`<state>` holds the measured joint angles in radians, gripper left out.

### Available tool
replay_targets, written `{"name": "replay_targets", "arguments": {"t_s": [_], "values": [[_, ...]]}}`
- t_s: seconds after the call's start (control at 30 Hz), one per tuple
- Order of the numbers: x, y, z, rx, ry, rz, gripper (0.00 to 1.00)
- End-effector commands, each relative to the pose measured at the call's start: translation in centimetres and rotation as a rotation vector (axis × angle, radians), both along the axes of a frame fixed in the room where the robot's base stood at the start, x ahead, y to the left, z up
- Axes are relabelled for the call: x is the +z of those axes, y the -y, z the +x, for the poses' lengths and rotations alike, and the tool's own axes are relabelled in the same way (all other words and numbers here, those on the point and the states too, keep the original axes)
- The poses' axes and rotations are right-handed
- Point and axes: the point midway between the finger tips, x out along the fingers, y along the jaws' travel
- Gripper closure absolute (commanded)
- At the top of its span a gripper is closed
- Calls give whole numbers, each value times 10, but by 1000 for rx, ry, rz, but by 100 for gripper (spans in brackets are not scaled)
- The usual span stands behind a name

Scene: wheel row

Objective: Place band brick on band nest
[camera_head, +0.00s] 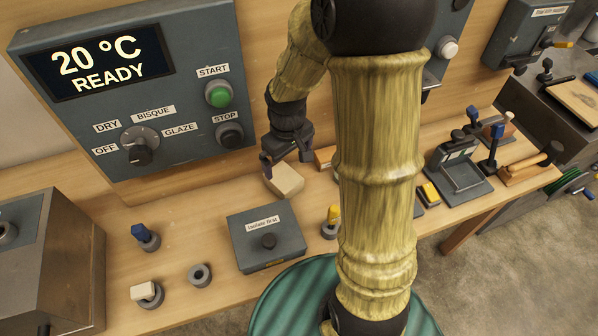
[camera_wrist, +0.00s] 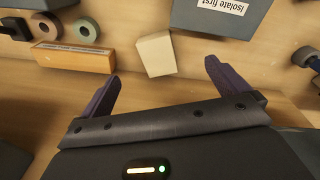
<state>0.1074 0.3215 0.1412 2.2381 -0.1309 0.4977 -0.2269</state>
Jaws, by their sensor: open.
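A plain cream block (camera_head: 284,180) lies on the wooden bench just in front of my gripper (camera_head: 287,159). It may be the band brick, but no marking on it can be read. In the wrist view the same block (camera_wrist: 156,54) sits ahead of the gap between the fingertips of my gripper (camera_wrist: 160,73). The fingers are spread and empty. An orange-brown wooden bar (camera_wrist: 72,58) with a pale label lies left of the block in the wrist view. Its label is too small to read. I cannot tell which thing is the band nest.
A grey box labelled "Isolate first" (camera_head: 265,238) stands near the bench front. Left of it are a grey ring (camera_head: 200,275) and a blue-topped knob (camera_head: 145,237). A control panel (camera_head: 135,85) reads 20 °C READY behind. My arm hides the bench middle.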

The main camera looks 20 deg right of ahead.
Motion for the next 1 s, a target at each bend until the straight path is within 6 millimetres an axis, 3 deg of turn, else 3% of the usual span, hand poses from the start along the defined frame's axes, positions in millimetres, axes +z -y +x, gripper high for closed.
{"name": "replay_targets", "arguments": {"t_s": [0.2,0.37,0.77,1.0], "values": [[29,1,-66,-245,103,41,0],[35,1,-90,-347,140,70,0],[34,1,-91,-340,139,70,0],[22,2,-65,-54,103,19,0]]}}
